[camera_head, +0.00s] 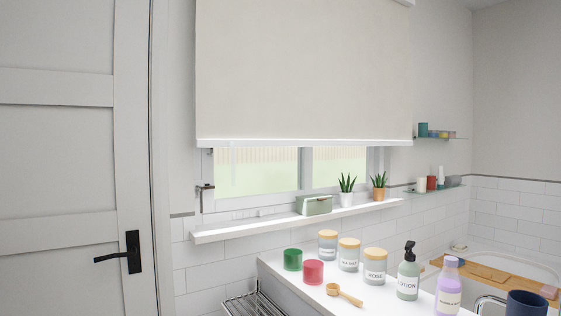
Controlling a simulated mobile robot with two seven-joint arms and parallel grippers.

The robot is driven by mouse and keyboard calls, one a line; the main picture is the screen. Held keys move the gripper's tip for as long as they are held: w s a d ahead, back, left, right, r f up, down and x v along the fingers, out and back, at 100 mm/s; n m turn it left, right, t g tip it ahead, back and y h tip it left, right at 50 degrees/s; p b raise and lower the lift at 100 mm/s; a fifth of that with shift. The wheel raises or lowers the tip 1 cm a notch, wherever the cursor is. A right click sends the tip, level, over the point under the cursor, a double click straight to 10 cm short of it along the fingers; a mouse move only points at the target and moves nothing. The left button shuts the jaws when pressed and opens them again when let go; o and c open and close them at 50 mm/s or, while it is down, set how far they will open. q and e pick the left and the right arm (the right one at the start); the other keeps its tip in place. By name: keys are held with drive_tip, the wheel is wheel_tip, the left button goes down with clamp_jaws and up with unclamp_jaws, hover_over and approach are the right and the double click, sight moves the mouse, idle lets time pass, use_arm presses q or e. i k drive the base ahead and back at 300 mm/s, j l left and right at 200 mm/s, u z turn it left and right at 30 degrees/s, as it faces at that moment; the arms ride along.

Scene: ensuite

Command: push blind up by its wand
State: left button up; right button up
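The blind (303,70) is a plain beige sheet hanging in front of the window. It covers the upper part and leaves a strip of glass (255,172) showing below. Its white bottom bar (300,142) runs level across the window. A faint pale vertical strip (232,168) hangs below the bar near its left end; it may be the wand, but it is too faint to be sure. Neither of my grippers is in view.
The window sill (290,221) holds a green box (314,205) and two potted plants (346,190). Below it, a white counter (335,303) carries jars, bottles and cups. A closed door (60,160) stands at left, and a bathtub (510,262) at right.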

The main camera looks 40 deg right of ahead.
sight(230, 112)
drive_tip(key=i+z, duration=0.2)
drive_tip(key=z, duration=0.2)
drive_tip(key=i+j+z, duration=0.1)
drive_tip(key=z, duration=0.35)
drive_tip(key=i+j+z, duration=0.15)
drive_tip(key=i+z, duration=0.25)
drive_tip(key=k, duration=0.1)
